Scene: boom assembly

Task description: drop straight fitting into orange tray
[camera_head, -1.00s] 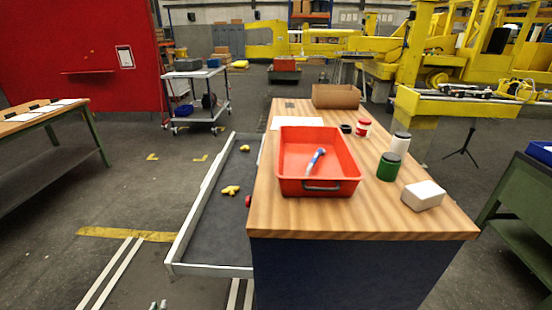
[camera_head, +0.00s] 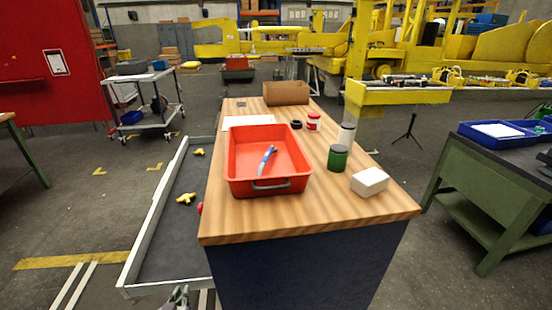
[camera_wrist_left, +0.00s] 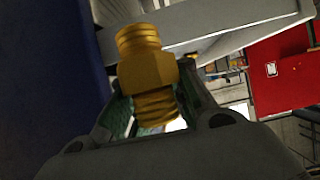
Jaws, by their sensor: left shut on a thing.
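The orange tray (camera_head: 236,178) sits on the wooden top of the workbench, with a blue-and-white tool (camera_head: 268,157) lying inside it. My left gripper (camera_head: 178,297) shows only in part at the bottom edge of the head view, low in front of the drawer and below the bench top. In the left wrist view it is shut on the brass straight fitting (camera_wrist_left: 147,70), which has threaded ends and stands tilted between the fingers. My right gripper is not in view.
An open drawer (camera_head: 165,250) juts out left of the bench, holding yellow fittings (camera_head: 186,199). A green can (camera_head: 338,158), a white block (camera_head: 369,182), a red-lidded jar (camera_head: 313,122) and a cardboard box (camera_head: 286,93) stand on the bench (camera_head: 300,215). The front strip of bench top is clear.

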